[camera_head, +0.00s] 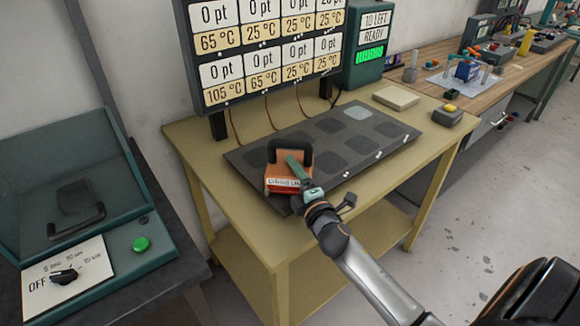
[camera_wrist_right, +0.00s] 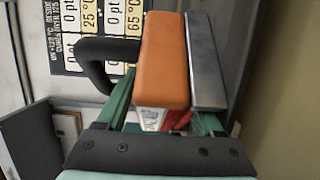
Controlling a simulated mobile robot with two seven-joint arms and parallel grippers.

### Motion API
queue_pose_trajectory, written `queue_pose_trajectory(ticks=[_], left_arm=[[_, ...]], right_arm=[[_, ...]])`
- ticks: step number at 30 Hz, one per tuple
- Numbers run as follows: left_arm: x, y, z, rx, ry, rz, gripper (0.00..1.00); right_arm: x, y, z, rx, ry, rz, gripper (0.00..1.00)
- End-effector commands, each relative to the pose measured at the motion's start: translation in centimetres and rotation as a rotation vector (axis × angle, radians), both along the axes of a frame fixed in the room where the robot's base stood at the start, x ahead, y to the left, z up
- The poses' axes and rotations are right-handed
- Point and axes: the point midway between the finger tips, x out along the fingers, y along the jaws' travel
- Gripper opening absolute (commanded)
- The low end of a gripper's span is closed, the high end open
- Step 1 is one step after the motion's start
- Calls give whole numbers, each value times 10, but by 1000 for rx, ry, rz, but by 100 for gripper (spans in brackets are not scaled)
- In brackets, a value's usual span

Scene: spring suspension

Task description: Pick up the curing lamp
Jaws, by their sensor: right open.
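The curing lamp (camera_head: 282,176) is an orange block with a black handle and a white lettered label, at the near left part of the dark mat on the yellow table. My right gripper (camera_head: 298,168) is at the lamp, one green finger showing across its right side. In the right wrist view the orange lamp body (camera_wrist_right: 163,60) lies between the two open green fingers of the gripper (camera_wrist_right: 165,115), with the black handle at the left and a grey plate at the right. Whether the fingers touch the lamp cannot be told. My left gripper is not in view.
The dark mat (camera_head: 345,165) with grey square patches lies on the yellow table (camera_head: 205,160). A display board (camera_head: 265,45) stands behind it. A beige block (camera_head: 396,97) and a small grey box (camera_head: 447,116) sit at the right. A teal unit with a green button (camera_head: 141,244) is at left.

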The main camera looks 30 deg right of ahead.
Motion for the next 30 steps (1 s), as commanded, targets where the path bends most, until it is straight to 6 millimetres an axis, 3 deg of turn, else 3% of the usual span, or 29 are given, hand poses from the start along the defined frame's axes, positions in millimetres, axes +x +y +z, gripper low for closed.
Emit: queue_pose_trajectory(ticks=[4, 13, 30], left_arm=[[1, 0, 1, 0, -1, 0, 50], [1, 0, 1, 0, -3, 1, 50], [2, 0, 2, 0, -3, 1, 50]], right_arm=[[15, -2, 0, 1, 0, 0, 69], [17, -3, 0, 1, 1, 1, 68], [17, -2, -1, 1, 2, 1, 4]])
